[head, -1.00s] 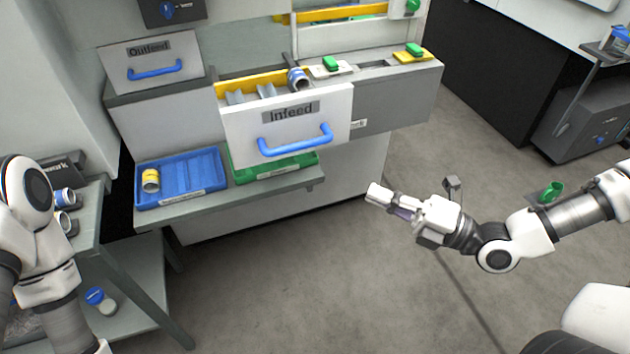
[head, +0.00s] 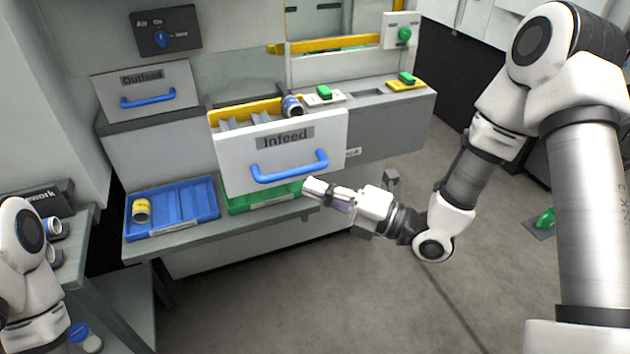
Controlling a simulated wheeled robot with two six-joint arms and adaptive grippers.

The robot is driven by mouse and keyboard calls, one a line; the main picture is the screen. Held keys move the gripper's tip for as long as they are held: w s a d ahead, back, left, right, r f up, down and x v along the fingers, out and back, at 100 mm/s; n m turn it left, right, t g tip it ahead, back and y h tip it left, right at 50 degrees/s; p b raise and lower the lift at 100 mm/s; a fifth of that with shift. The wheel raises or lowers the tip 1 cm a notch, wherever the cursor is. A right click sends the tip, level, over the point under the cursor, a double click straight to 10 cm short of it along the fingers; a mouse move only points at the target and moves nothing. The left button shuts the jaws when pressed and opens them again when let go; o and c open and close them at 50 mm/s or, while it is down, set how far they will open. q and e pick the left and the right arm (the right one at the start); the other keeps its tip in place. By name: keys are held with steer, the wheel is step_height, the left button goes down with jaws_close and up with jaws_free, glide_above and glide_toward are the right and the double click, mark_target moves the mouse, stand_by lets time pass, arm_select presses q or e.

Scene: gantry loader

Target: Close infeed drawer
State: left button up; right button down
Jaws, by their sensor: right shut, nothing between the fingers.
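The infeed drawer (head: 230,165) stands pulled out from the machine, its white front labelled Infeed and carrying a blue bar handle (head: 290,170). Inside it are grey dividers and a can with a blue band (head: 291,106). My right gripper (head: 308,188) is shut and empty. In the picture its tips lie just below the right end of the handle; I cannot tell whether they touch the drawer. My left arm shows at the lower left edge, but its gripper is out of view.
A blue tray (head: 178,228) with a yellow can (head: 141,211) and a green tray (head: 236,205) sit on the shelf below the drawer. The outfeed drawer (head: 170,82) is at the left. The floor in front is clear.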

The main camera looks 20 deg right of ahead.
steer(key=shift+w+d+r, duration=0.1)
steer(key=shift+w+r, duration=0.05)
steer(key=shift+w, duration=0.65)
arm_select(q)
steer(key=shift+r, duration=0.2)
